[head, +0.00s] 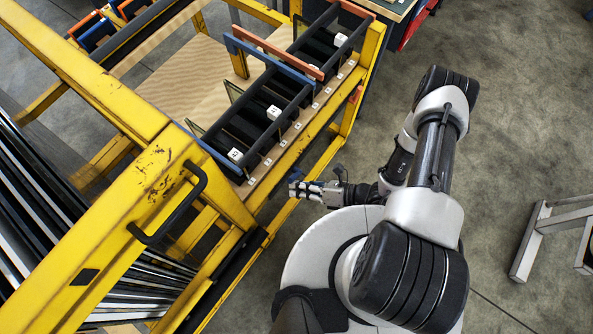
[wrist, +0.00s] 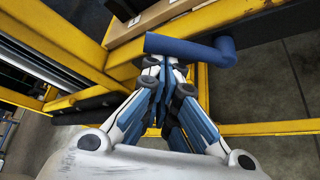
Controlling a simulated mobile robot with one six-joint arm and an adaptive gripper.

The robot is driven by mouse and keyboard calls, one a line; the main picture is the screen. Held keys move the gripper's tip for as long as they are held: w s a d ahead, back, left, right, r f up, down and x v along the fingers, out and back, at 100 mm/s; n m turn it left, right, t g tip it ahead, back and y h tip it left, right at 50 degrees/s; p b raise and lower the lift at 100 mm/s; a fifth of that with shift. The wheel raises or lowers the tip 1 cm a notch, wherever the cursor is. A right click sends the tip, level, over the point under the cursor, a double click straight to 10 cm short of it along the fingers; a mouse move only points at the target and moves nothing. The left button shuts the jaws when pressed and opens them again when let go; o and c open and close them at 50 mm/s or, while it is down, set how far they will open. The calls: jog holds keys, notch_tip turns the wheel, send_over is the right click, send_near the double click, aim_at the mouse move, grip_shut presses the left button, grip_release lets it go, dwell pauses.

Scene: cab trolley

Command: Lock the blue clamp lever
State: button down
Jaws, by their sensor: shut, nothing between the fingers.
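The blue clamp lever (wrist: 190,47) shows in the wrist view as a thick blue bar with a bent right end. It lies roughly level across the picture, just beyond my fingertips, beside the yellow frame. My gripper (wrist: 164,66) is shut and empty, its fingertips close below the lever's left half. I cannot tell whether they touch it. In the head view my gripper (head: 294,190) is beside the trolley's near right side. The lever is small and hard to make out there. The lever's pivot is not clearly visible.
The yellow trolley (head: 150,182) fills the left, with a black handle (head: 172,215). Its slotted rack (head: 262,128) holds several white blocks and dark panels. An orange piece (head: 356,93) sits on the far right post. A grey metal stand (head: 530,240) is at the right. Concrete floor between is free.

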aim_at(294, 177)
jog(key=shift+m+y, duration=0.4)
jog(key=shift+w+d+r+b, duration=0.2)
jog(key=shift+w+d+r, duration=0.35)
jog(key=shift+w+r, duration=0.15)
jog(key=shift+w+d+r+b, duration=0.2)
jog(key=shift+w+d+r, duration=0.4)
jog(key=shift+r, duration=0.15)
jog(key=shift+w+r, duration=0.1)
jog(key=shift+w, duration=0.1)
